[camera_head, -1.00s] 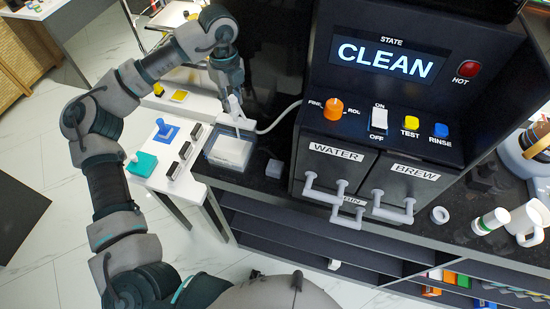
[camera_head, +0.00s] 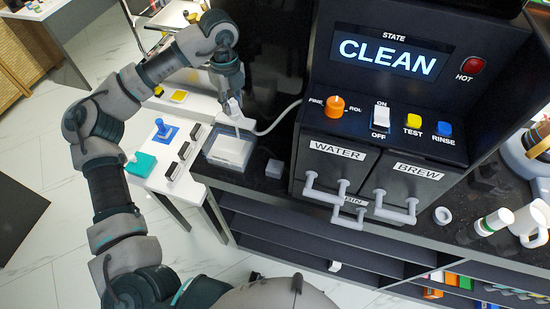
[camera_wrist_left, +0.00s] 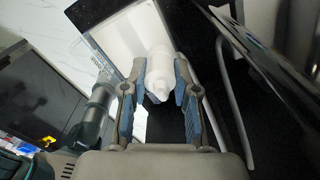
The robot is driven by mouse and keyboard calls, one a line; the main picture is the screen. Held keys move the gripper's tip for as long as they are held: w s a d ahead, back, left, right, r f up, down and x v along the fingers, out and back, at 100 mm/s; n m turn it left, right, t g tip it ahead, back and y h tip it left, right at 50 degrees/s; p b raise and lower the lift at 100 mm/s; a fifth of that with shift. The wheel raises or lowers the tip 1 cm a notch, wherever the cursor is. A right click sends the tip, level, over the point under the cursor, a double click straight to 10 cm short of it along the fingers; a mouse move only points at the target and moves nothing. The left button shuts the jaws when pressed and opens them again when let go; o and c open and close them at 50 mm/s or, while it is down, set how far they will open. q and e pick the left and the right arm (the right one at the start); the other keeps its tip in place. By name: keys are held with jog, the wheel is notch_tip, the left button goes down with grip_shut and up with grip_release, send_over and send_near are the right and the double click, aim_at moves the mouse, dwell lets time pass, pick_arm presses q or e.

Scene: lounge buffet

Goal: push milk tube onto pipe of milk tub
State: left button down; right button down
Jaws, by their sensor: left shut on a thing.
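The milk tub (camera_head: 228,152) is a clear box with white contents, at the left end of the dark counter. It also shows in the wrist view (camera_wrist_left: 122,32). The milk tube (camera_head: 283,117) is a thin white hose curving from the coffee machine to a white end piece (camera_wrist_left: 158,74). My left gripper (camera_head: 234,107) is shut on this end piece, above the back part of the tub. In the wrist view the left gripper's fingers (camera_wrist_left: 158,88) flank the white piece. The tub's pipe is hard to make out, and I cannot tell whether the tube touches it. My right gripper is not in view.
The coffee machine (camera_head: 380,125), its screen reading CLEAN, stands right of the tub. A small grey block (camera_head: 274,168) lies between them. A white side table (camera_head: 180,190) with coloured items adjoins on the left. A cup (camera_head: 530,222) stands far right.

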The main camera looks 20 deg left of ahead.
aim_at(232, 102)
pick_arm(q)
jog(key=shift+f, duration=0.5)
jog(key=c, duration=0.8)
grip_release()
jog(key=shift+r, duration=0.1)
jog(key=c, duration=0.3)
jog(key=shift+r, duration=0.1)
jog(key=shift+r+p, duration=2.45)
jog(key=shift+r, duration=1.05)
jog(key=shift+f, duration=0.1)
